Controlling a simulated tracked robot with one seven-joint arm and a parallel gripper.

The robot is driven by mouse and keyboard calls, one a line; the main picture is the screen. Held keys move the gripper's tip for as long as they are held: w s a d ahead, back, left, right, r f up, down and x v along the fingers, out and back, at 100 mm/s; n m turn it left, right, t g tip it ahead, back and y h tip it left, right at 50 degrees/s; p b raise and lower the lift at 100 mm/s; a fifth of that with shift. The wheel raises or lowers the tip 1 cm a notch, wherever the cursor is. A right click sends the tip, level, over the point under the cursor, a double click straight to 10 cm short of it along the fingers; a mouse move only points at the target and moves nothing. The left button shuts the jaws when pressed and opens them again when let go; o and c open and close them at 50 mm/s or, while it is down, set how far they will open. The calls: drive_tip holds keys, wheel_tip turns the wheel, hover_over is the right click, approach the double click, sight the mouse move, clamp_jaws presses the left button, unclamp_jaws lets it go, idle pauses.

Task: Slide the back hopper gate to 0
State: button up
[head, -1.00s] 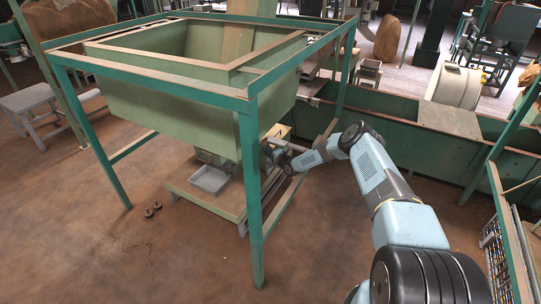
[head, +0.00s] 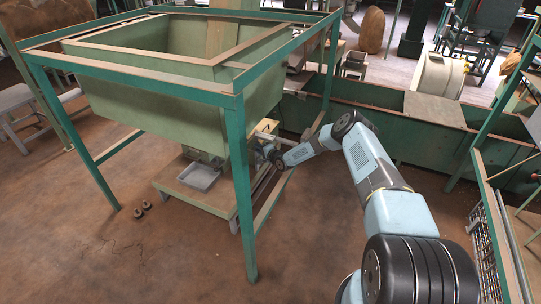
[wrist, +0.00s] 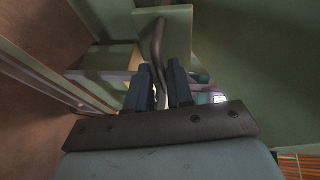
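The back hopper (head: 140,85) is a large green open-topped bin hung in a green frame. My gripper (head: 272,156) is at its underside, behind the near frame leg. In the wrist view my gripper (wrist: 160,78) has its two dark fingers a small gap apart. A curved thin bar (wrist: 156,42), seemingly the gate handle, runs down between them. The view does not show whether the fingers press on it. The gate plate and any scale marks cannot be made out.
The near frame leg (head: 240,190) stands close beside my forearm. A low wooden platform (head: 205,192) with a grey tray (head: 200,176) is under the hopper. A green trough (head: 420,150) runs behind. The front floor is clear.

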drive_tip(key=v, duration=1.2)
